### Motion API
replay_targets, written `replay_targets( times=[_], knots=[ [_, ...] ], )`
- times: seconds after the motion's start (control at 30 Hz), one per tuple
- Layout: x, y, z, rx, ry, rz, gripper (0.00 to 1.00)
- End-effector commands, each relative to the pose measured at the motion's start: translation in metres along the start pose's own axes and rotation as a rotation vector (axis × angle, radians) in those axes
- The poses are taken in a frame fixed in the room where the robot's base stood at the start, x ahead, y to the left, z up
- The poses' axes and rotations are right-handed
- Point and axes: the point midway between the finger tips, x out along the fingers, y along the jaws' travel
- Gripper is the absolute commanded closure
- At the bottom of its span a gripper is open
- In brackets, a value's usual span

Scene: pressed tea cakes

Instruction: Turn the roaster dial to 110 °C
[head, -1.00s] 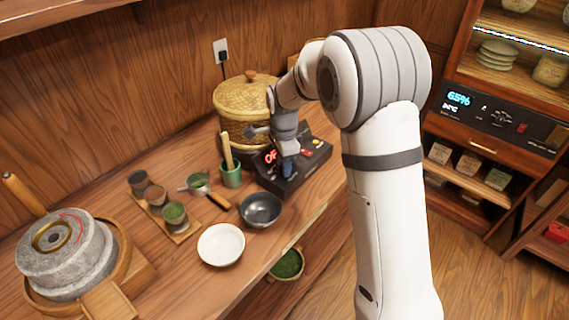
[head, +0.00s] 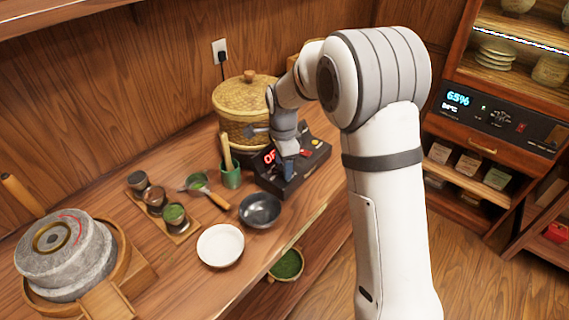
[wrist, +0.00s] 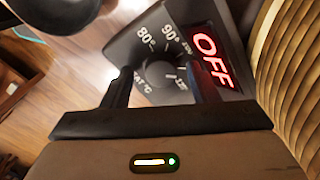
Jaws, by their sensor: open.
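The black roaster control box (head: 318,150) sits on the wooden counter in front of the woven roaster basket (head: 240,98). In the wrist view its red display (wrist: 213,62) reads OFF. Beside the display is the roaster dial (wrist: 163,78), with a white scale around it where 80 and 90 are legible; the other marks are small, and I cannot tell where its pointer stands. My gripper (wrist: 161,84) is open, its two dark fingers on either side of the dial. In the head view my gripper (head: 287,167) is low over the box's left part. Finger contact with the dial cannot be told.
A green cup (head: 231,175) with a wooden tool, a dark bowl (head: 260,211) and a white bowl (head: 220,246) stand close left of the box. A stone mill (head: 66,255) is further left. A cabinet (head: 480,120) with a 65% display stands right.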

Motion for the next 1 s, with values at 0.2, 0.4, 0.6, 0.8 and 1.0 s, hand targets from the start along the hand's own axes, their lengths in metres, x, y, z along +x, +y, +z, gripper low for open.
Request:
replay_targets(
  times=[0.2,0.4,0.6,0.8,1.0],
  knots=[
    [-0.03,0.0,0.0,0.0,0.0,-0.005,0.46],
    [-0.062,0.0,0.0,0.0,0.0,-0.004,0.46],
    [-0.076,0.001,0.0,0.0,0.0,0.001,0.46],
    [-0.076,0.001,0.0,0.0,0.0,0.001,0.46],
    [-0.076,0.001,0.0,0.0,0.0,0.001,0.46]
  ],
)
